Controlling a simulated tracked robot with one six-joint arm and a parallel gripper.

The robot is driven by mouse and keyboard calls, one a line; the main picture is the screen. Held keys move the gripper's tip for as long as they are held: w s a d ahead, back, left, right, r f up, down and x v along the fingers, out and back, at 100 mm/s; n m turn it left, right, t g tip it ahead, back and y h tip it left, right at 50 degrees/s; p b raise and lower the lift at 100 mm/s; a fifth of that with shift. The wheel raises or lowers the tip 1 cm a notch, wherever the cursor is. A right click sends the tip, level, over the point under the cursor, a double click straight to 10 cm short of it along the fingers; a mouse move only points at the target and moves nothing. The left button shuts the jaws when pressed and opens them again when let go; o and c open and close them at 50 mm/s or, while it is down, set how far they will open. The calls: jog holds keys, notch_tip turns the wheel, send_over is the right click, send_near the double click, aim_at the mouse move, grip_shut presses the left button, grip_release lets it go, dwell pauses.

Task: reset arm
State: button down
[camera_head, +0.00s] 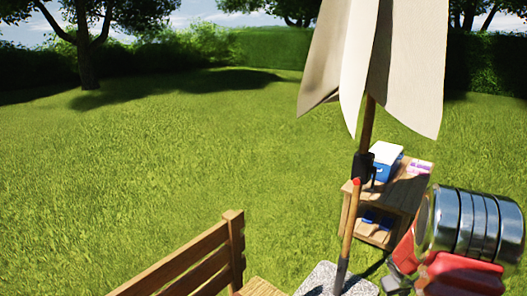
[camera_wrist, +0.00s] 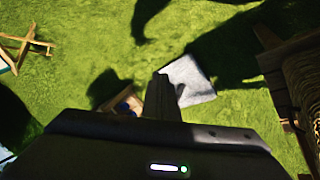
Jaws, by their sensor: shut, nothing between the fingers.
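My gripper (camera_wrist: 162,80) shows in the wrist view as a dark narrow shape rising from the dark wrist housing, with its fingers together and nothing held. It hangs over the grass, and in the picture its tip overlaps the edge of a pale stone slab. In the head view my red and metal arm fills the lower right; the fingers cannot be made out clearly there.
Behind is a small wooden table (camera_head: 405,190) with a blue-and-white box (camera_head: 385,160). A wooden bench (camera_head: 185,262) is in front. Open lawn lies left.

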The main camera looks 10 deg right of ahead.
jog(key=s+a+r+t+y, duration=0.1)
jog(key=s+a+r, duration=0.5)
jog(key=a+r, duration=0.3)
jog(key=s+a+r+t+y, duration=0.1)
jog(key=s+a+r, duration=0.6)
jog(key=a, duration=1)
jog(key=s+a+r+y, duration=0.2)
jog(key=s+a+r, duration=0.5)
jog(key=a+r, duration=0.6)
jog(key=shift+a+r+n+t+y, duration=0.15)
jog(key=shift+a+n+t+y, duration=0.15)
jog(key=shift+t, duration=0.1)
jog(key=shift+s+d, duration=0.1)
